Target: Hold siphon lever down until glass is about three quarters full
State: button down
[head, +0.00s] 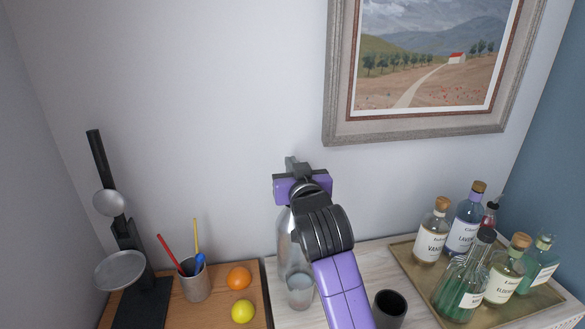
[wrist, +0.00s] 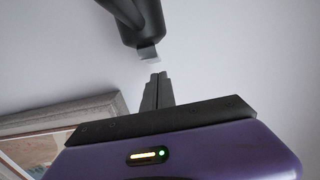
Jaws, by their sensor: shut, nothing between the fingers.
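The siphon (head: 285,250) is a silver bottle standing against the wall, its upper part hidden behind my arm in the head view. A small clear glass (head: 300,291) stands in front of its base; its fill level is too small to tell. My gripper (head: 291,166) is above the siphon in the head view. In the wrist view my gripper (wrist: 156,88) has its dark fingers together with nothing between them. A dark rounded part with a pale tip (wrist: 148,53), seemingly of the siphon's head, lies just past the fingertips, with a small gap showing.
A dark cup (head: 389,308) stands right of my arm. A brass tray (head: 408,262) of several bottles is at the right. An orange (head: 239,277), a lemon (head: 243,311), a pen cup (head: 196,283) and a black scale-like stand (head: 130,245) are at the left. A framed painting (head: 335,133) hangs above.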

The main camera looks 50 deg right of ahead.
notch_tip(320, 180, up, 2)
jog(key=shift+r+p, duration=0.1)
jog(key=shift+p, duration=0.35)
jog(key=b+v, duration=0.2)
jog(key=v, duration=0.8)
jog(key=shift+b, duration=0.4)
jog(key=shift+r, duration=0.2)
